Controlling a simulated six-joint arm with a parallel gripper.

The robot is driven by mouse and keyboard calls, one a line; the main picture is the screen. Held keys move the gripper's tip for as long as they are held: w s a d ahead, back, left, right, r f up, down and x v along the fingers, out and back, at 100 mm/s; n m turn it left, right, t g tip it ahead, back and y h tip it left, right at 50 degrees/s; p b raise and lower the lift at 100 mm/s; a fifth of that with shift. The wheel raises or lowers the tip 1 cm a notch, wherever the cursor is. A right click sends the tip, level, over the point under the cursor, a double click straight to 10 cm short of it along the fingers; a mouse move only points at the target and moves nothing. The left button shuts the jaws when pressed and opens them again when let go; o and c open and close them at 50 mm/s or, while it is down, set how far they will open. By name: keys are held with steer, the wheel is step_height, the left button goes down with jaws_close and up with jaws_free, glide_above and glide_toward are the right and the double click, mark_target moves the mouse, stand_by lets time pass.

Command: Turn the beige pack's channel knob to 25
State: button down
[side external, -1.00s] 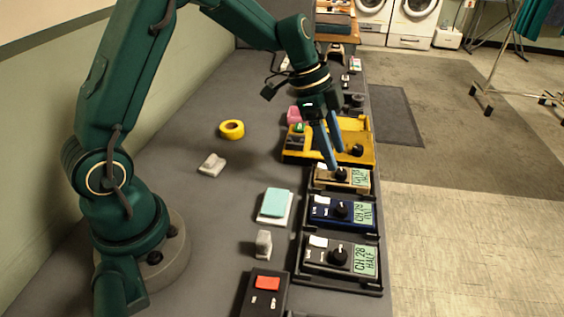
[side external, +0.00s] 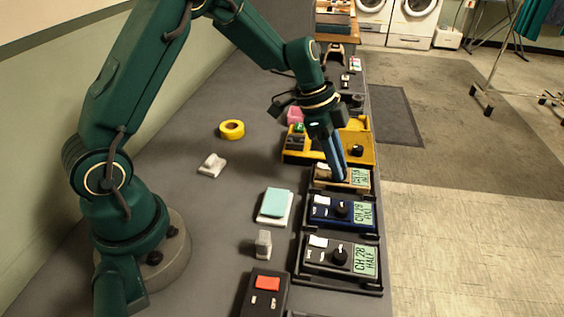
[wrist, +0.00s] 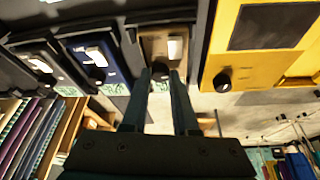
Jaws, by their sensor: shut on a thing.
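The beige pack (side external: 324,174) sits in the far slot of the black rack, just in front of the yellow tray. Its green screen (side external: 359,178) is lit, but I cannot read the channel digits. My gripper (side external: 341,176) reaches down over the pack with its blue fingers close together. In the wrist view, the fingers (wrist: 161,80) are shut on the pack's dark channel knob (wrist: 160,71), one on each side. The beige pack (wrist: 155,44) also shows there, with a white switch on it. The fingers hide most of the knob in the side view.
A blue pack (side external: 321,212) and a black pack (side external: 318,254) stand in the same rack, nearer the camera. A yellow tray (side external: 369,154) with a dark knob lies just beyond. Yellow tape (side external: 231,129) and a teal-topped pad (side external: 276,203) lie to the left.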

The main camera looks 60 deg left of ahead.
steer(key=shift+n, duration=0.3)
steer(key=n, duration=0.1)
steer(key=n+t, duration=0.1)
steer(key=shift+s+d+n+y, duration=0.15)
steer(key=shift+n+y, duration=0.15)
steer(key=shift+n, duration=0.1)
steer(key=shift+d+n+t+y, duration=0.1)
steer(key=shift+n+t+y, duration=0.25)
steer(key=shift+n, duration=0.7)
steer(key=shift+d+n+t+y, duration=0.15)
steer(key=shift+n+y, duration=0.3)
steer(key=shift+n, duration=0.6)
steer(key=shift+a, duration=0.1)
steer(key=c, duration=0.7)
jaws_free()
steer(key=shift+o, duration=0.2)
steer(key=shift+a, duration=0.1)
